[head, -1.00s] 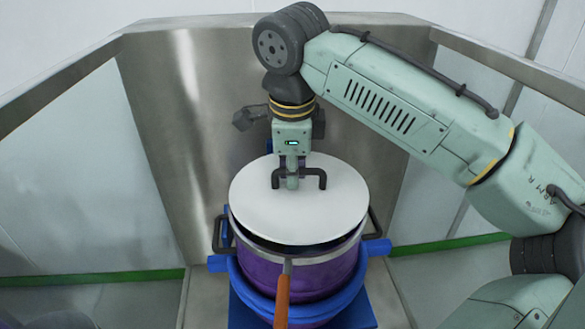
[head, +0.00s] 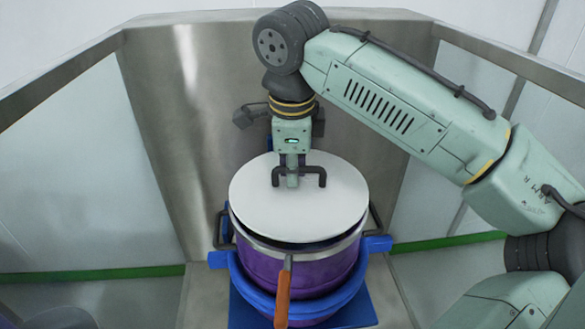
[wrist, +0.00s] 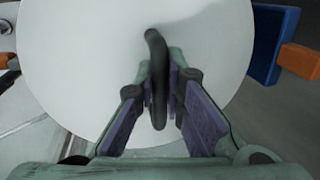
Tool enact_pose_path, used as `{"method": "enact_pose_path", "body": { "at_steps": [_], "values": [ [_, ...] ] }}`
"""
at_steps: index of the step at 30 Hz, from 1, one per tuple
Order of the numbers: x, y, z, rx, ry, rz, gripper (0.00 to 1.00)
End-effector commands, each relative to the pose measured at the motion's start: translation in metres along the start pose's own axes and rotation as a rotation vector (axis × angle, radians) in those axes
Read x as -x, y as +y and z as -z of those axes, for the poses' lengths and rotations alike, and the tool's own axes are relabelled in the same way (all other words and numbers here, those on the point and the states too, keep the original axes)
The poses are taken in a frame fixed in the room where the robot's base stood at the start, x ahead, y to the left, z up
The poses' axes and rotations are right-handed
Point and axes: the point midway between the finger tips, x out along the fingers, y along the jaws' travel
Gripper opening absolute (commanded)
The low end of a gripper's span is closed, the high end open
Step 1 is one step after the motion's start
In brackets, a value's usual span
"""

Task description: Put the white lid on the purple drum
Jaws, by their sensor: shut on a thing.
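The round white lid (head: 298,212) with a dark bar handle (head: 313,174) is over the mouth of the purple drum (head: 300,272). My gripper (head: 292,180) is shut on the handle, and the wrist view shows its fingers (wrist: 164,105) on either side of the handle (wrist: 157,70). The lid (wrist: 75,55) covers most of the wrist view. In the head view a dark gap shows under the lid's front edge, above the drum's metal rim, so the lid is not flush there. The far rim is hidden by the lid.
A blue cradle (head: 238,282) surrounds the drum on a blue base (head: 355,313). An orange-handled lever (head: 283,298) hangs at the drum's front. Dark side handles (head: 376,222) flank the drum. Steel panels (head: 215,110) stand behind, with rails on both sides.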

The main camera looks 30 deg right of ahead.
Motion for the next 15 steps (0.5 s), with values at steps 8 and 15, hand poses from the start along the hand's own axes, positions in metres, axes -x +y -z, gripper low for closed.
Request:
{"method": "enact_pose_path", "body": {
  "at_steps": [8,15],
  "values": [
    [-0.0047,0.0011,-0.0002,0.001,0.0,0.0,0.0],
    [-0.0082,0.0019,-0.0002,0.001,0.0,0.0,0.0]
  ]
}}
